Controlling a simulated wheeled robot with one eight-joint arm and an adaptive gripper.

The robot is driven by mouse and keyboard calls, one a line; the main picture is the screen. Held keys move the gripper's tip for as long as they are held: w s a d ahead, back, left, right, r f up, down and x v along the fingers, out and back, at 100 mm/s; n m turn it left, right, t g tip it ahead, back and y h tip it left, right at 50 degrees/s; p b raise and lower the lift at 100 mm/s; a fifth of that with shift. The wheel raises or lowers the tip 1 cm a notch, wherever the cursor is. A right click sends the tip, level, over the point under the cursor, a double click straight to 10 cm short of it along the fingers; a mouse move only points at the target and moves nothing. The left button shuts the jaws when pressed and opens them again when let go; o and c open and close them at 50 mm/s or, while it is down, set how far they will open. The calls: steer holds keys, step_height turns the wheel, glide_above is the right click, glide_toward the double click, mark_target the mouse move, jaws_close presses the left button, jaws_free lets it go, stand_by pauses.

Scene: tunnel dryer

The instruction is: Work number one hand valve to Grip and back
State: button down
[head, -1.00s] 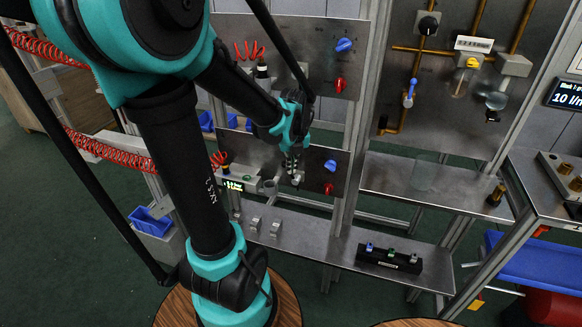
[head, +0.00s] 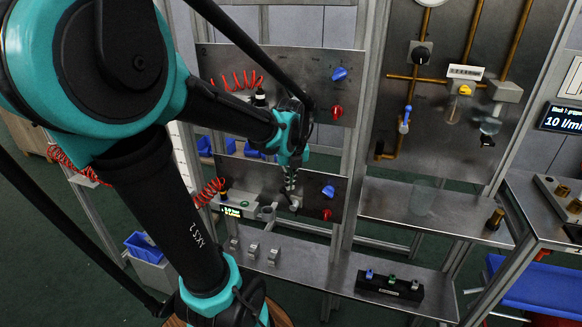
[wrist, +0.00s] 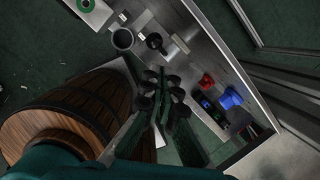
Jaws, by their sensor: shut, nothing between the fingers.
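Two hand-valve panels stand on the frame, each with a blue handle and a red handle. The lower panel has a blue handle (head: 328,191) above a red handle (head: 326,214); the upper panel has a blue handle (head: 339,73) and a red handle (head: 336,111). I cannot clearly read which panel is number one. My gripper (head: 290,185) points down in front of the lower panel, left of its handles and apart from them. In the wrist view my gripper (wrist: 163,95) is shut and empty, with a red handle (wrist: 206,80) and a blue handle (wrist: 231,98) to its right.
A small lit display (head: 231,211) and a grey cup (wrist: 123,38) sit near the lower panel. A shelf below holds metal clips and a black block (head: 390,285) with coloured pieces. Red coiled hoses (head: 209,192) hang at the left. A wooden barrel (wrist: 90,110) shows in the wrist view.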

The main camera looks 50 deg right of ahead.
steer(key=v, duration=0.8)
steer(key=shift+r, duration=0.3)
steer(key=shift+s+a, duration=0.1)
steer(key=shift+a, duration=0.05)
